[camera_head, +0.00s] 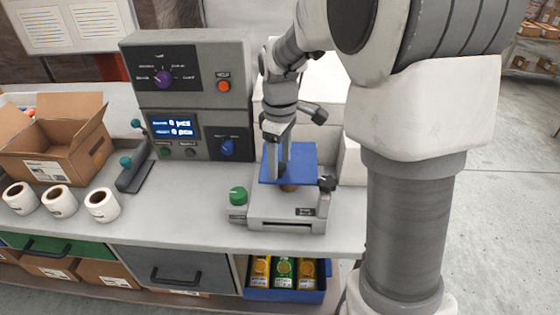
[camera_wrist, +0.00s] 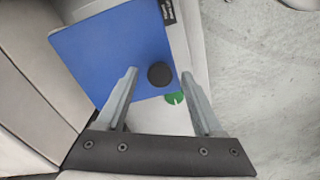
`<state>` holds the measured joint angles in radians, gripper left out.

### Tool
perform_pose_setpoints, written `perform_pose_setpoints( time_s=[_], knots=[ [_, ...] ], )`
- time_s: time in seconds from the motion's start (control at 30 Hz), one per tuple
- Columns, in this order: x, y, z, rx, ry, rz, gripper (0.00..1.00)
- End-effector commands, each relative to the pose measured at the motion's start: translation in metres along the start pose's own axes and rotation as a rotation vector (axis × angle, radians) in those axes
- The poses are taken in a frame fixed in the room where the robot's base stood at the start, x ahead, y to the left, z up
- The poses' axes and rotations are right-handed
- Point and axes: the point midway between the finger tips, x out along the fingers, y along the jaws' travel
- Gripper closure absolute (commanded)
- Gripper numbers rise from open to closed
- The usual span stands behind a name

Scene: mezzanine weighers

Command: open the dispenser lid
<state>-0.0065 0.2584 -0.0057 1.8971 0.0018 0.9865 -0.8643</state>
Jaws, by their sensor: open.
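The dispenser is a pale grey unit (camera_head: 288,212) on the bench, with a blue lid panel (camera_head: 306,158) at its top. The panel also fills the upper middle of the wrist view (camera_wrist: 100,50). A round dark knob (camera_wrist: 160,75) shows near the panel's edge there, between my finger tips in the picture. My gripper (camera_head: 277,168) points down over the blue panel, its fingers apart and nothing seen held. I cannot tell whether the fingers touch the knob. My fingers hide part of the panel in the head view.
A green button (camera_head: 238,196) and a black side knob (camera_head: 326,184) flank the unit. A grey control panel (camera_head: 190,95) stands behind left. An open carton (camera_head: 55,165), white rolls (camera_head: 102,205) and a teal-handled lever (camera_head: 135,175) are left. An open blue drawer (camera_head: 285,296) holds packets below.

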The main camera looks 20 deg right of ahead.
Motion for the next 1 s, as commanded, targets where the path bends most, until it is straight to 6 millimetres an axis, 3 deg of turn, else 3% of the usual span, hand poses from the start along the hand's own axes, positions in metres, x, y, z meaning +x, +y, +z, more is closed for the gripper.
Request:
perform_pose_setpoints(
  time_s=[0.3, 0.6, 0.7, 1.0],
  knots=[
    [0.0024, 0.0000, 0.0001, 0.000, 0.000, 0.000, 0.33],
    [0.0022, 0.0001, 0.0001, 0.000, 0.000, 0.000, 0.87],
    [0.0021, 0.0001, 0.0001, 0.000, 0.000, 0.000, 1.00],
    [0.0020, 0.0001, 0.0001, 0.000, 0.000, 0.000, 1.00]
  ],
)
